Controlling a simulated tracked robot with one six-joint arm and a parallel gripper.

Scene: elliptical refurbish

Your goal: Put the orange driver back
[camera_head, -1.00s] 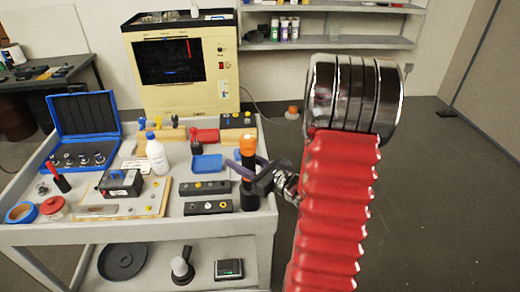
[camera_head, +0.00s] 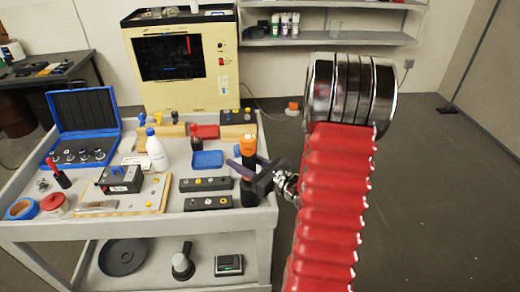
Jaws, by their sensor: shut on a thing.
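An upright orange-and-black cylinder (camera_head: 249,148), which I take to be the orange driver, is at the right edge of the cart. My gripper (camera_head: 247,170) is around its middle, with dark purple fingers shut on it. Its black lower part shows below the fingers, in front of the cart's right corner. I cannot tell whether its lower end touches the cart top. A wooden block (camera_head: 172,134) with blue-topped and yellow-topped tools stands at the back of the cart.
The cart (camera_head: 105,229) holds a white bottle (camera_head: 157,153), a blue tray (camera_head: 207,160), two dark bars (camera_head: 205,184), a black box on a board (camera_head: 121,178) and an open blue case (camera_head: 83,115). The floor right of my red arm is clear.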

